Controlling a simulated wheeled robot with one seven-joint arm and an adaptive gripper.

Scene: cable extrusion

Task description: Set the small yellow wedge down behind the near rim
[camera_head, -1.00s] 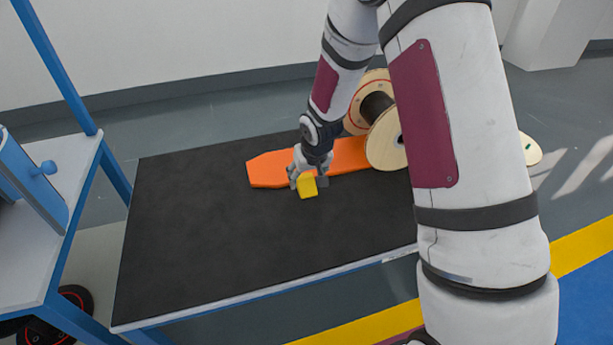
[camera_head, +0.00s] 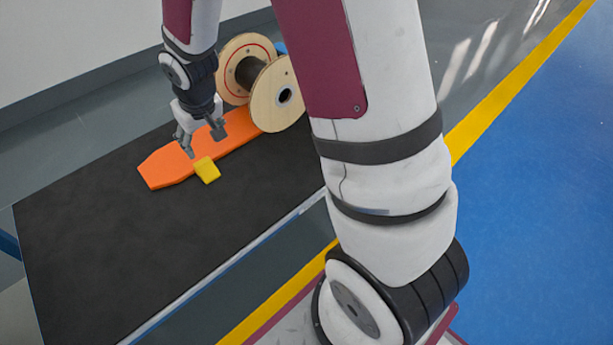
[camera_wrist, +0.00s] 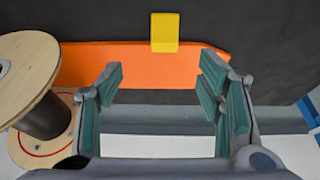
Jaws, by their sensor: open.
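The small yellow wedge (camera_head: 207,169) lies at the near edge of the orange board (camera_head: 163,168), partly over that edge. In the wrist view the wedge (camera_wrist: 165,32) is ahead of the fingers, overlapping the board's long edge. My gripper (camera_head: 205,144) is open and empty, just above and behind the wedge, over the board. In the wrist view its green-padded fingers (camera_wrist: 162,85) stand wide apart with nothing between them. A wooden cable spool (camera_head: 278,95) with round flanges stands at the board's right end. The wedge is clear of its near flange.
The black table top (camera_head: 110,240) is bare in front of and left of the board. Its pale front edge (camera_head: 240,257) runs diagonally. My arm hides the table's right part. Blue floor (camera_head: 540,200) and a yellow stripe lie to the right.

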